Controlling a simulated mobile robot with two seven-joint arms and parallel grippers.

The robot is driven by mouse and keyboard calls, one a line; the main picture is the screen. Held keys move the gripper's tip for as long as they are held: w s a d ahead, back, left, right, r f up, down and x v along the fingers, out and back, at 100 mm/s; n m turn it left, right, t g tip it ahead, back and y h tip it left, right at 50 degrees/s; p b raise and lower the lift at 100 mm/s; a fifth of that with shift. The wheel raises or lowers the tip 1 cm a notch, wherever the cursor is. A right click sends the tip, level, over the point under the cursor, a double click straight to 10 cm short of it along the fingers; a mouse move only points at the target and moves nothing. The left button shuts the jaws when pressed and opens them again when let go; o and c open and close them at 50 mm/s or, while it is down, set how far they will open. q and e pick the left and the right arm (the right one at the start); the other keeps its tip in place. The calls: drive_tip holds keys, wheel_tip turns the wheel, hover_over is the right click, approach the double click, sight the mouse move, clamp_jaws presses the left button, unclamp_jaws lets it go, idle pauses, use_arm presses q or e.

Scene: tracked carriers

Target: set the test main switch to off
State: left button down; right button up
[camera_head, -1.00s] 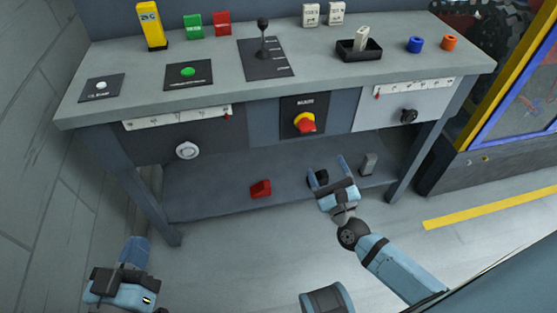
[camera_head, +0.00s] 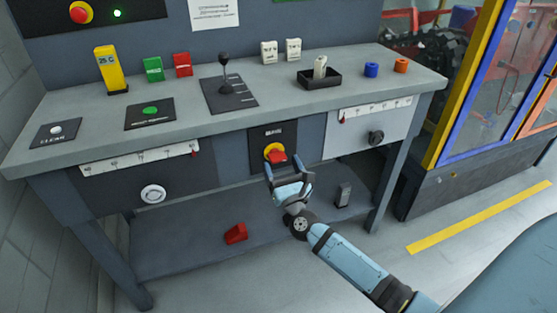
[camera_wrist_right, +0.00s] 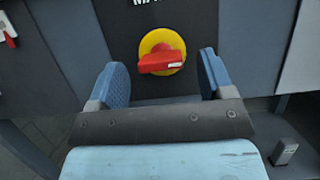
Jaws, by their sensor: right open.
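The main switch is a red rotary handle (camera_head: 277,157) on a yellow round plate, set in a black panel (camera_head: 262,134) on the bench front. In the right wrist view the red handle (camera_wrist_right: 162,62) lies nearly level, tilted slightly, with a small white mark at its right end. My right gripper (camera_head: 288,170) is open just in front of and below the switch. In the right wrist view its two blue fingers (camera_wrist_right: 165,80) stand apart, left and right of the switch, not touching the handle. My left gripper is outside the head view.
The bench top (camera_head: 190,95) carries a lever (camera_head: 226,75), a green button (camera_head: 150,110), colored blocks and a black tray (camera_head: 333,78). A red block (camera_head: 236,233) lies on the lower shelf.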

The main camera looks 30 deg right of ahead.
sight(277, 157)
drive_tip(key=shift+x, duration=1.35)
drive_tip(key=c, duration=0.9)
